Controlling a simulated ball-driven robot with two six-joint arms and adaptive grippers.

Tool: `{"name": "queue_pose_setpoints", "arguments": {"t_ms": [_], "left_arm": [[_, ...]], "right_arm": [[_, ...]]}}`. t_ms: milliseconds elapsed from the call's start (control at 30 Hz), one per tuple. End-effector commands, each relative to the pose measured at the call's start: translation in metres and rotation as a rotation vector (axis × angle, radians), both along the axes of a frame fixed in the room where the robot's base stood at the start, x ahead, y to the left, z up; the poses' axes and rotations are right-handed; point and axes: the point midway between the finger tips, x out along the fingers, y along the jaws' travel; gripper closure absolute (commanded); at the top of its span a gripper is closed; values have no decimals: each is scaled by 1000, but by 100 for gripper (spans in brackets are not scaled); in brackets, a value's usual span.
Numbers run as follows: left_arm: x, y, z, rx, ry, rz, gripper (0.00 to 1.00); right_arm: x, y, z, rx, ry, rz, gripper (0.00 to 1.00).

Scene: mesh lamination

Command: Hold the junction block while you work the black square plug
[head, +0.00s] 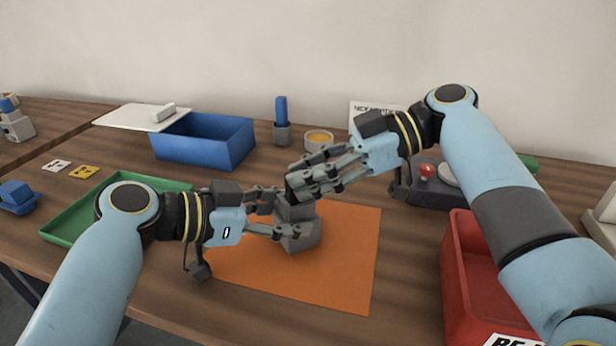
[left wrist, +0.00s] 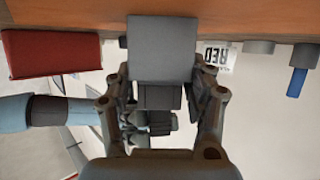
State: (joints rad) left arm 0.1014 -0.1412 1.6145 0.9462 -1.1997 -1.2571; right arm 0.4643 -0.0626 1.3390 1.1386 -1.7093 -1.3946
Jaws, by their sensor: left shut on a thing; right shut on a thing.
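The grey junction block (head: 302,238) stands on the orange mat (head: 345,270). It also shows close up, upside down, in the left wrist view (left wrist: 162,48). My left gripper (head: 277,213) is shut on the block from the left, one finger on each side. My right gripper (head: 294,184) comes in from the upper right and is shut on the black square plug (head: 298,188) at the top of the block. The fingers hide most of the plug. I cannot tell how deep it sits. In the left wrist view, my right gripper (left wrist: 150,125) shows beyond the block.
A blue bin (head: 205,140), a blue-handled tool (head: 281,115) and a round orange-filled dish (head: 318,138) stand behind. A green tray (head: 70,220) is at left and a red bin (head: 458,270) at right. A grey device with a red button (head: 427,172) sits behind my right arm. The front of the mat is clear.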

Motion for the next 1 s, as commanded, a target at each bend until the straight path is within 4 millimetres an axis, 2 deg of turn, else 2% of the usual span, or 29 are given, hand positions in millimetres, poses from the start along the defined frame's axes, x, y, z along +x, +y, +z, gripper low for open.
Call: {"name": "queue_pose_setpoints", "arguments": {"t_ms": [633, 1000], "left_arm": [[0, 0, -1, 0, 1, 0, 100], [0, 0, 0, 0, 1, 0, 100]], "right_arm": [[0, 1, 24, 3, -1, 3, 100], [0, 1, 55, 1, -1, 2, 100]]}}
